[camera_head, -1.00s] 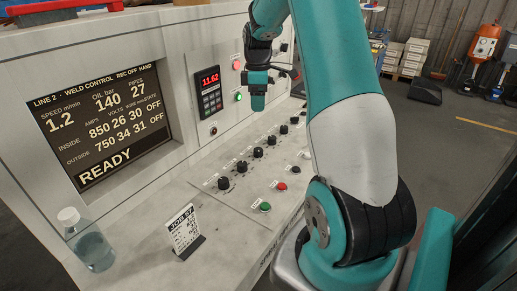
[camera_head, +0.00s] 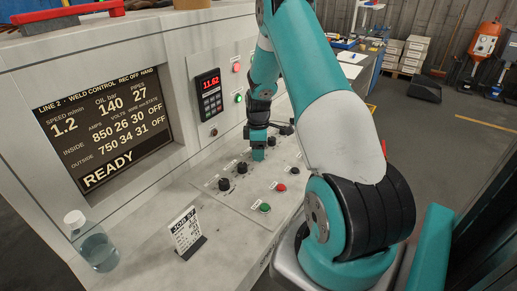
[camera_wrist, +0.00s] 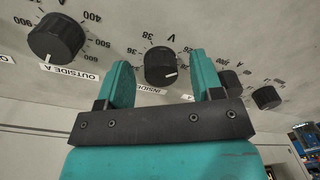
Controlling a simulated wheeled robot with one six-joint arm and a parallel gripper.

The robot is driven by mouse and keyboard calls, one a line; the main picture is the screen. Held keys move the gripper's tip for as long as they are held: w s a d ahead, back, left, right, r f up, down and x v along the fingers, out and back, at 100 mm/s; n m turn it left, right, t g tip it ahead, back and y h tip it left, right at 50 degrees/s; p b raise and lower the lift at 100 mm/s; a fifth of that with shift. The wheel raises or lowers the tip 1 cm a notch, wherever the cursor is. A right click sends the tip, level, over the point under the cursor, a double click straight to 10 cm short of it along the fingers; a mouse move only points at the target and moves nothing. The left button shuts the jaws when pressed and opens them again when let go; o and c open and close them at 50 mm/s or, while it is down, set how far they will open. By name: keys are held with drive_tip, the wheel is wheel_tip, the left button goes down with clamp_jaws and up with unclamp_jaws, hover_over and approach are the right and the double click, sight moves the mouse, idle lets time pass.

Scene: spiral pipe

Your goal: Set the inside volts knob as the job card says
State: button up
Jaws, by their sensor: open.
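In the wrist view a black round knob (camera_wrist: 160,67) with a white pointer line sits between my two fingertips. A partly hidden label beside it starts with INSIDE, and a V is printed above its number scale. My gripper (camera_wrist: 160,60) is open, one teal finger on each side of the knob, apparently not closed on it. In the head view my gripper (camera_head: 258,156) is down over the row of knobs and hides this knob. The job card (camera_head: 187,233), headed JOB 57, stands on the desk; its small text is unreadable. The screen (camera_head: 95,125) shows inside volts 26.
The OUTSIDE A knob (camera_wrist: 56,37) is left of my fingers in the wrist view. Smaller knobs (camera_wrist: 266,97) lie to the right. A green button (camera_head: 264,208) and red button (camera_head: 281,188) are on the panel. A bottle (camera_head: 92,243) stands front left.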

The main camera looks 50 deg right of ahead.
drive_tip(key=shift+f, duration=0.1)
drive_tip(key=c, duration=0.9)
drive_tip(key=shift+m, duration=0.4)
drive_tip(key=m, duration=0.4)
drive_tip(key=shift+m+b, duration=0.3)
drive_tip(key=shift+b, duration=0.1)
drive_tip(key=m, duration=0.5)
drive_tip(key=shift+t, duration=0.3)
drive_tip(key=m, duration=0.6)
drive_tip(key=shift+b, duration=0.4)
drive_tip(key=m, duration=0.5)
drive_tip(key=shift+m, duration=0.3)
